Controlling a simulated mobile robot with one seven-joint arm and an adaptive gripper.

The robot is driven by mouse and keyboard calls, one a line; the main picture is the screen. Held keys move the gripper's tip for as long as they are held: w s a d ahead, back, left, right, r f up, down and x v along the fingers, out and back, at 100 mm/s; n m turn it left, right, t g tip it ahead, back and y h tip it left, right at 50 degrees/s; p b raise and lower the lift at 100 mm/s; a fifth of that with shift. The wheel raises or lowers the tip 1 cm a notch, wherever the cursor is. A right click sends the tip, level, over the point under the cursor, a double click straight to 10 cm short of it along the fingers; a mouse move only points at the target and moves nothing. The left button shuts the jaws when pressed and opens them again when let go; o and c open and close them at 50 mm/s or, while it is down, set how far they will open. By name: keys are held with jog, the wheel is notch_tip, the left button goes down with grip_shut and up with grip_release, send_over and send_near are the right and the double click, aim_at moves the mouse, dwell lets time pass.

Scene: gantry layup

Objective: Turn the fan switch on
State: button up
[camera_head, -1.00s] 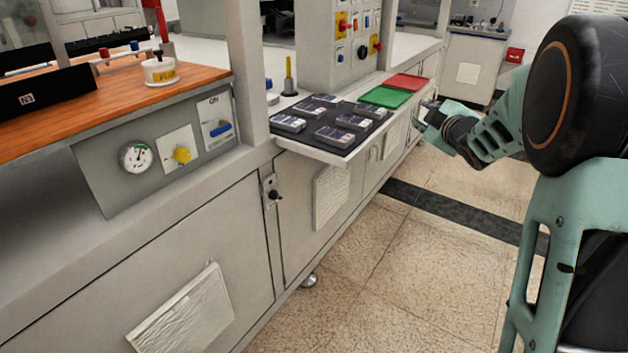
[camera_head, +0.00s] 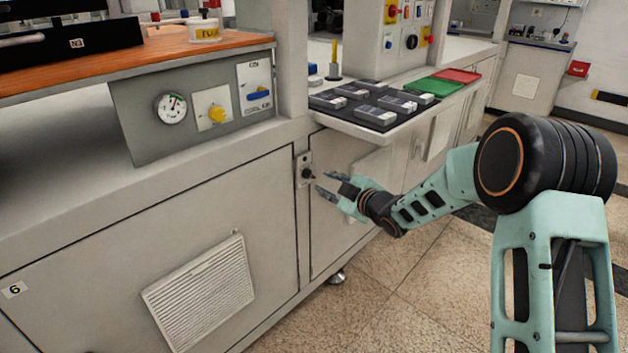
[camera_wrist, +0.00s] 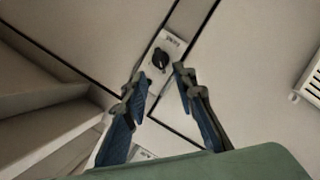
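A small black rotary knob (camera_head: 306,173) sits on a narrow light plate on the cabinet front, below the bench edge. It also shows in the wrist view (camera_wrist: 160,60), on a pale plate with a small label that is too small to read surely. I take it to be the fan switch. The way it points is hard to tell. My gripper (camera_head: 326,184) is just right of the knob in the head view. In the wrist view my gripper (camera_wrist: 160,78) is open and empty, its fingertips apart with the knob just beyond the gap between them.
A grey panel on the left holds a gauge (camera_head: 171,108), a yellow knob (camera_head: 217,114) and a blue switch (camera_head: 258,95). A dark tray (camera_head: 340,117) with several grey parts juts out above my gripper.

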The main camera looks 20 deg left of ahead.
aim_at(312, 176)
jog(key=b+x, duration=0.1)
jog(key=x, duration=0.7)
jog(key=shift+a+f, duration=0.1)
grip_shut()
